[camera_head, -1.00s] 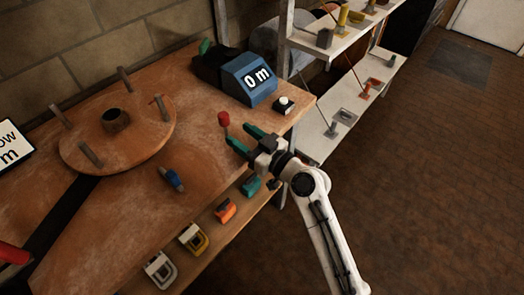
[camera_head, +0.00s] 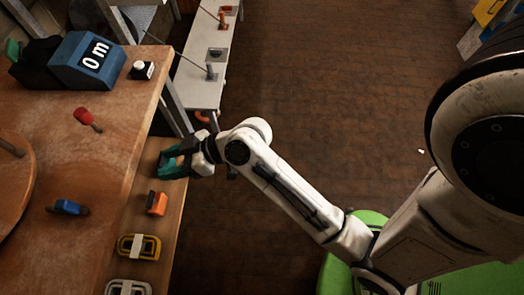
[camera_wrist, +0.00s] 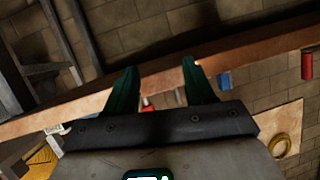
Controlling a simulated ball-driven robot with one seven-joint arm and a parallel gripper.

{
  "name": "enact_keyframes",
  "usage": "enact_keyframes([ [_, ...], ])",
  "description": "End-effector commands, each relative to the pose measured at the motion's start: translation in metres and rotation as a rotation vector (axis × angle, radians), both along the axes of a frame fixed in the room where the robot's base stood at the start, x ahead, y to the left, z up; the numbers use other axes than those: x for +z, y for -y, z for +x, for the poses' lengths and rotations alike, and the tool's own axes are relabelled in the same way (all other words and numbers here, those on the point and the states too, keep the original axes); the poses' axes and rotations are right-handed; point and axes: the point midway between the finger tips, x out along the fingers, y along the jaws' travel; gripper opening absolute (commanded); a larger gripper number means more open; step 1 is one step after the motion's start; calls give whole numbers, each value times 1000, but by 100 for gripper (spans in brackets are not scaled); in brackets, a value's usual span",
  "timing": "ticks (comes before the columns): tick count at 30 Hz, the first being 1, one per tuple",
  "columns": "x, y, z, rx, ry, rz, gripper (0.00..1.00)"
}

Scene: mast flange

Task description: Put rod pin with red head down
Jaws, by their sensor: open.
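The rod pin with the red head (camera_head: 85,117) is on the wooden bench top (camera_head: 110,165), near the right end of the bench. A short dark rod shows below its head; I cannot tell whether it stands upright or leans. My gripper (camera_head: 170,160) is apart from it, to its right and past the bench edge, by the lower shelf. In the wrist view its two teal fingers (camera_wrist: 160,78) are spread with nothing held between them. A small red thing shows behind the fingers there, too small to name.
A blue display box (camera_head: 87,62) reading "0 m" and a white button (camera_head: 142,70) stand at the back. A blue piece (camera_head: 67,208) lies on the bench. The lower shelf holds an orange piece (camera_head: 157,203) and a yellow one (camera_head: 138,247).

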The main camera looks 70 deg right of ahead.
Motion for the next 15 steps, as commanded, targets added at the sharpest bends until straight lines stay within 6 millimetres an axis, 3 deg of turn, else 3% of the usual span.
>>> enact_keyframes([
  [1, -24, -7, -26, 25, -145, -29, 54],
  [3, -53, -1, -65, 16, -366, -82, 54],
  [6, -80, 21, -121, -61, -647, -171, 54],
  [10, -90, 55, -177, -210, -900, -277, 54],
  [15, -87, 80, -210, -341, -1035, -347, 54],
])
